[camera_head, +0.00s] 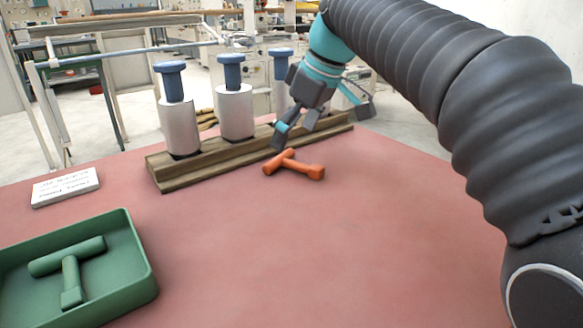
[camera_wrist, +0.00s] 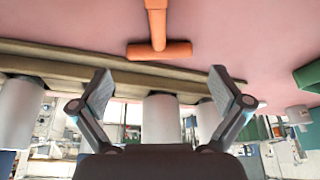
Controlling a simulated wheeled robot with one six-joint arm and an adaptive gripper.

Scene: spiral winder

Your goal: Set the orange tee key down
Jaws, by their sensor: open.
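The orange tee key (camera_head: 294,166) lies on the red tabletop, just in front of the wooden rack. It also shows in the wrist view (camera_wrist: 158,48), at the top middle, with its crossbar nearest the fingers. My gripper (camera_head: 292,139) is open and empty, above and just behind the key near the rack. In the wrist view my gripper's two fingers (camera_wrist: 166,82) are spread wide, with the key beyond the tips and nothing between them. Whether a fingertip touches the key is hard to tell in the head view.
The wooden rack (camera_head: 221,173) holds white cylinders with blue knobs, including one cylinder (camera_head: 236,112) near my gripper. A green tray (camera_head: 142,250) at the front left holds a green tee key (camera_head: 70,268). A white card (camera_head: 66,187) lies at the left. The front middle tabletop is clear.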

